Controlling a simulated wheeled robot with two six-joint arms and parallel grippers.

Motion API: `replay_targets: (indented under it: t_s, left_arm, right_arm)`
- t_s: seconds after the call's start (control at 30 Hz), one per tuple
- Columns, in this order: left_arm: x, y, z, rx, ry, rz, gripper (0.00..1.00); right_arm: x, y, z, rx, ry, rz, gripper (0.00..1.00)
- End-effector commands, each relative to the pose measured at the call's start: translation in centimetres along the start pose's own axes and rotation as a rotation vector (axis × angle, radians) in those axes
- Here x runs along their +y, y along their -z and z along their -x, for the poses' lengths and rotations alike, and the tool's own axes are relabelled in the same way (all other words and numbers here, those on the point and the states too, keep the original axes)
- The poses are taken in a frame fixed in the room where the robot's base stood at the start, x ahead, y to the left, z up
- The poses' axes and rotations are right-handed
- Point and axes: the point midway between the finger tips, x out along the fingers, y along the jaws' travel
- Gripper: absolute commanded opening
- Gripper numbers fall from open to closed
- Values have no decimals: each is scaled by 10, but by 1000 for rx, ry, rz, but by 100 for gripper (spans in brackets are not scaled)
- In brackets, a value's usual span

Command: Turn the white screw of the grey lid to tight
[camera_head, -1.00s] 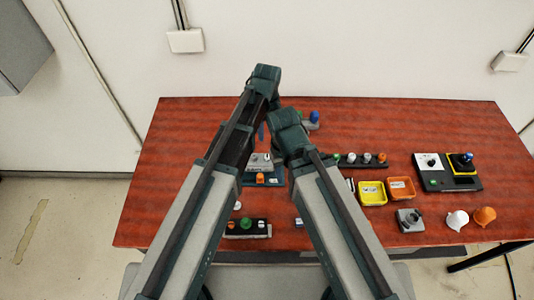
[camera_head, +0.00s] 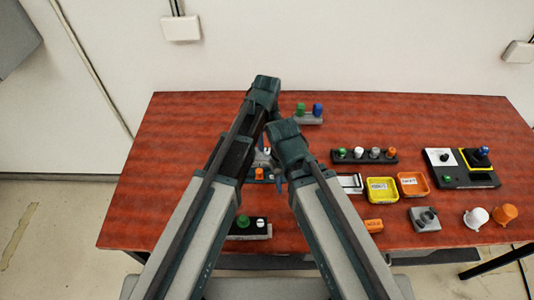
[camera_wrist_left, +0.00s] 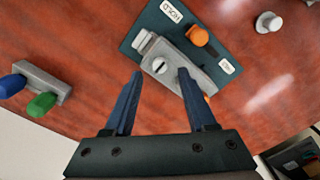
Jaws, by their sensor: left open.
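In the left wrist view the grey lid (camera_wrist_left: 185,66) lies on a dark teal board (camera_wrist_left: 150,22) marked "HOLD". The white screw (camera_wrist_left: 159,66) with a dark slot sits near the lid's left end. My left gripper (camera_wrist_left: 158,74) is open, its two blue fingers on either side of the screw in the picture, with no contact visible. In the head view the lid and screw are mostly hidden behind my arms; an orange knob (camera_head: 259,173) on the board shows between them. My right arm ends close by, but its jaws cannot be made out.
A grey block with green and blue knobs (camera_head: 309,113) stands behind. A dark strip of knobs (camera_head: 365,156), yellow tray (camera_head: 381,199), orange tray (camera_head: 427,193) and a switch panel (camera_head: 454,182) lie to the right. A green-knobbed block (camera_head: 251,231) is in front.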

Motion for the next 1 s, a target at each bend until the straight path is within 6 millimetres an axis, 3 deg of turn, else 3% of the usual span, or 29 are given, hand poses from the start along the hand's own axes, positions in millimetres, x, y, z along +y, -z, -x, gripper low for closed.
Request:
replay_targets:
  t_s: [0.03, 0.2, 0.6, 0.9, 1.0]
  left_arm:
    - [0, 0, -15, 0, 0, 0, 56]
    - [0, 0, -32, 0, 0, 0, 56]
    - [0, 0, -35, 0, 0, 0, 56]
    - [0, 0, -35, 0, 0, 0, 2]
    - [0, 0, -35, 0, 0, 0, 0]
  right_arm:
    - [-1, 1, -14, 0, 0, 0, 50]
    - [-3, 2, -31, 0, 0, -1, 50]
    - [-3, 2, -34, 0, 0, -1, 50]
    - [-3, 2, -34, 0, 0, -1, 50]
    - [-3, 2, -34, 0, 0, -1, 50]
